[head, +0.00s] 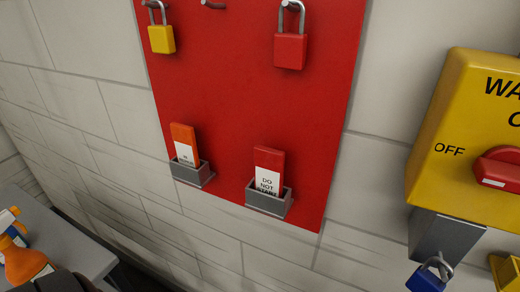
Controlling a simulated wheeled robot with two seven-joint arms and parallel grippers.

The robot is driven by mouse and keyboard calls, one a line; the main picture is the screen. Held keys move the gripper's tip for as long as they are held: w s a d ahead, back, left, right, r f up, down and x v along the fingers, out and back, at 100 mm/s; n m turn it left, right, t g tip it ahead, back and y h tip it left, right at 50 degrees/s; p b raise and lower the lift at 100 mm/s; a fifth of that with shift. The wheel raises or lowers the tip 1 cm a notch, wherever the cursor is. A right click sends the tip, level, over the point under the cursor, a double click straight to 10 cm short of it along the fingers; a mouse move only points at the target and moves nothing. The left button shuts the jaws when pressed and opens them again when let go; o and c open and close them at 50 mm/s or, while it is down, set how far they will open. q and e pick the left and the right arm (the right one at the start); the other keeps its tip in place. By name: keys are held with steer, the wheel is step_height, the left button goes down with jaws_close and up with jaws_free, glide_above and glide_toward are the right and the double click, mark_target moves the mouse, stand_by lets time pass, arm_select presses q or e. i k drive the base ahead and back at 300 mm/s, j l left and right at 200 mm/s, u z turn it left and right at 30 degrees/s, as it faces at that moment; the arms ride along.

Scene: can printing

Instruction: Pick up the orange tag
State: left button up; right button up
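The orange tag (183,133) stands upright, leaning slightly, in a small grey holder (192,174) on the lower left of the red board. Its upper part is orange and its lower part carries a white label with small print. The holder hides its bottom end. Neither of my grippers can be made out in the head view. A dark shape at the bottom left edge is cut off, and I cannot tell what it is.
A red "DO NOT START" tag (269,157) sits in a second grey holder (267,200) to the right. Yellow (161,39) and red (290,51) padlocks hang above on the red board (225,90). A yellow switch box (450,110), a blue padlock (426,280) and orange spray bottles (22,264) flank it.

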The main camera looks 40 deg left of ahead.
mark_target(183, 135)
steer(key=j+u, duration=0.15)
steer(key=u, duration=0.35)
steer(key=k+j+u, duration=0.1)
steer(key=u, duration=0.35)
steer(key=j+u, duration=0.2)
steer(key=u, duration=0.3)
